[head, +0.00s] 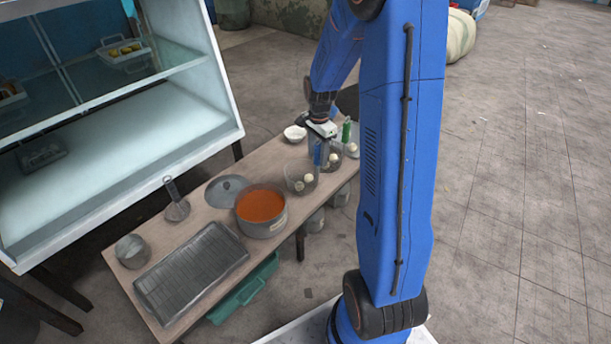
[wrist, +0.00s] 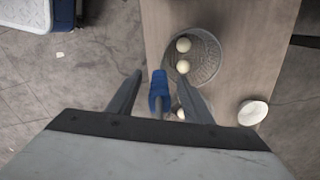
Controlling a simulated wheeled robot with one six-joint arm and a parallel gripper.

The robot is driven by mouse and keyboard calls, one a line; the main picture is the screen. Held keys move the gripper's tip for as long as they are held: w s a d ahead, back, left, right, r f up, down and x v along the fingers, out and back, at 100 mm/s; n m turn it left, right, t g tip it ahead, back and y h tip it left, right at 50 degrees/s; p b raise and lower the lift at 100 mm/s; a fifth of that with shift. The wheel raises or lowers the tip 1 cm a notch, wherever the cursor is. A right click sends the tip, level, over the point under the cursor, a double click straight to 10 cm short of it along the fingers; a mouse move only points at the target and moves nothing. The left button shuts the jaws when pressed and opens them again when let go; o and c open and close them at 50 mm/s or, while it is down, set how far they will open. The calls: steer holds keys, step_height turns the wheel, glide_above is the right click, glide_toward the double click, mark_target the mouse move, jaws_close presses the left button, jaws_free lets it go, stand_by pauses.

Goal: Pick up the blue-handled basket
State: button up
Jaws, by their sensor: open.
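My gripper (head: 321,150) points down over the far end of the wooden table. In the wrist view my gripper (wrist: 158,77) is open, with one finger on each side of an upright blue handle (wrist: 158,95). The blue handle (head: 317,154) also shows below my gripper in the head view. The handle's basket is mostly hidden by my gripper, and whether the fingers touch the handle is unclear. A round mesh basket (wrist: 207,66) with two white balls lies just ahead in the wrist view. Another white ball shows partly behind the right finger.
A white bowl (head: 295,133) and a green handle (head: 346,130) are close to my gripper. A pot of orange soup (head: 262,208), a lid (head: 227,190), a strainer (head: 176,210) and a rack tray (head: 192,268) fill the table's near part. A glass-shelved cabinet (head: 120,150) stands left.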

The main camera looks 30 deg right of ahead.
steer(key=shift+f, duration=0.7)
steer(key=shift+c, duration=0.7)
jaws_close()
